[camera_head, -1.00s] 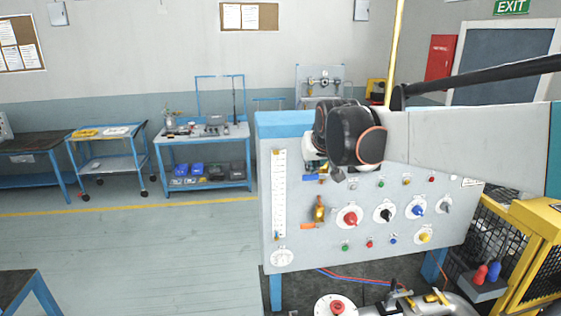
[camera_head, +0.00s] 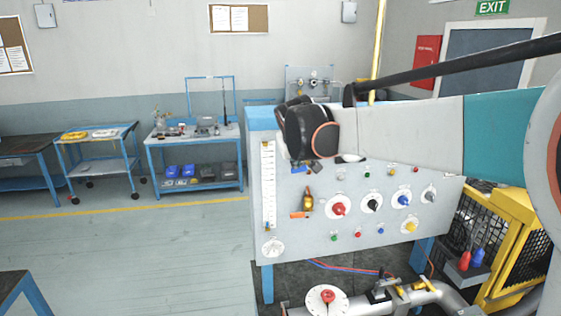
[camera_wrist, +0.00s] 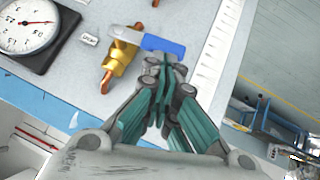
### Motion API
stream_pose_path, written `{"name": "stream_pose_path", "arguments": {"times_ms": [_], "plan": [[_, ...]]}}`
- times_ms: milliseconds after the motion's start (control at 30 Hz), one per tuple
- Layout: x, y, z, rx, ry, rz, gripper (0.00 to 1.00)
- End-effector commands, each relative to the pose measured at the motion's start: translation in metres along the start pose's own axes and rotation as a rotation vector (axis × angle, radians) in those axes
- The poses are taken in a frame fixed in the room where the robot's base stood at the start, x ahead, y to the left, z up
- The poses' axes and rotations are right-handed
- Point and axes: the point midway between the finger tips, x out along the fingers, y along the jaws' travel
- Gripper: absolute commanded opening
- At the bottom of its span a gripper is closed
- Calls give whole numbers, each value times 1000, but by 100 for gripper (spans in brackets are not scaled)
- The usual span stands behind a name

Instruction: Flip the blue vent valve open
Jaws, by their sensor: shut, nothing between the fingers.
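The blue vent valve's lever (camera_wrist: 165,45) lies across the top middle of the wrist view, joined to a brass valve body (camera_wrist: 120,62) on the grey panel. In the head view a small blue part of it (camera_head: 297,166) shows at the panel's upper left, mostly hidden by my arm. My gripper (camera_wrist: 166,72) is shut and empty, its fingertips at the lower edge of the blue lever. I cannot tell whether they touch it. In the head view my gripper is largely hidden behind my wrist.
A round gauge (camera_wrist: 28,25) is left of the valve. Below the valve on the panel (camera_head: 350,222) are an orange-handled brass valve (camera_head: 307,200), several knobs and a red knob (camera_head: 338,208). Pipework (camera_head: 420,298) runs in front. The floor at left is clear.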

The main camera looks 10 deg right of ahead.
Motion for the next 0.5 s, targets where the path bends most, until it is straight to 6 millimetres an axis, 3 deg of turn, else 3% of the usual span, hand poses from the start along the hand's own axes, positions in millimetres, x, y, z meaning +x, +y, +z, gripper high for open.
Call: {"name": "stream_pose_path", "arguments": {"times_ms": [500], "plan": [[30, -20, 19, -332, 1, 328, 0]]}}
